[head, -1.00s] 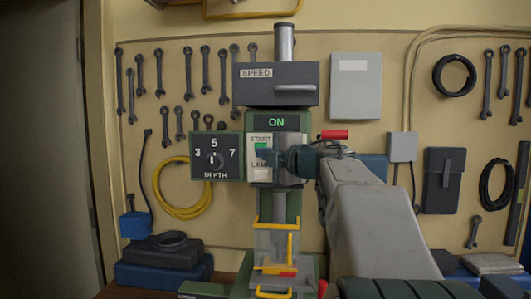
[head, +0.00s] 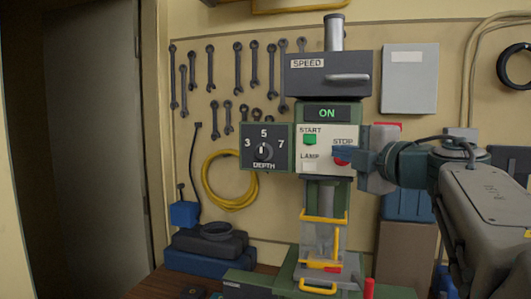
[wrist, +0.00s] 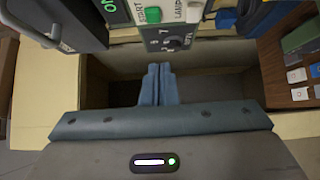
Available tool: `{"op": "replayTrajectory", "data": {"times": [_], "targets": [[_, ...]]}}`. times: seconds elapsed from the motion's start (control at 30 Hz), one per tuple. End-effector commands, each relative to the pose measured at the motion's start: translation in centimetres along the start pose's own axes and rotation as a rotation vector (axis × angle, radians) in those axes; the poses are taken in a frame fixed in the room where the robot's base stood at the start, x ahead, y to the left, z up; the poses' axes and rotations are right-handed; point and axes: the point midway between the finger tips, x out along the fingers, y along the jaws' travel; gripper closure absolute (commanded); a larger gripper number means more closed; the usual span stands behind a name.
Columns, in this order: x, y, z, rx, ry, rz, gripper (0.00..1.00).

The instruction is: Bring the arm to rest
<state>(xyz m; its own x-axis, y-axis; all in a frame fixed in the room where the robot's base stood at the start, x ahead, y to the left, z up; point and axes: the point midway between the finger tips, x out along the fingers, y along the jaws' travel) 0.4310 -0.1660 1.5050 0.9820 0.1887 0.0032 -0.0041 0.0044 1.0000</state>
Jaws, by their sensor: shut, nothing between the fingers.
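My gripper (head: 338,152) is shut and empty. In the head view its tip lies in front of the right side of the white panel (head: 312,166), partly over the red STOP button (head: 341,163). I cannot tell there whether it touches. The wrist view shows the closed blue-grey fingers (wrist: 158,85) with the panel beyond them, near the top edge. The green START button (head: 310,139) is uncovered, and shows in the wrist view too (wrist: 152,15). The display (head: 327,113) reads ON in green. My arm reaches in from the right.
The depth dial (head: 264,149) is left of the panel, the grey speed cover (head: 328,75) above it. A clear guard with yellow edges (head: 322,240) is below. Wrenches, a yellow hose (head: 231,181) and a grey box (head: 409,79) are on the wall. A dark doorway (head: 80,150) is at left.

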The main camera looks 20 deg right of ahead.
Motion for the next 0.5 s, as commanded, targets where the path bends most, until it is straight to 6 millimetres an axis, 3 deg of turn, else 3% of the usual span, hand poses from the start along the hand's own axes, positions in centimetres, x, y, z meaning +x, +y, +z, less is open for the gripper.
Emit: {"op": "replayTrajectory", "data": {"times": [0.5], "targets": [[0.05,0.15,-0.21,0.028,-0.012,0.027,1.0]]}}
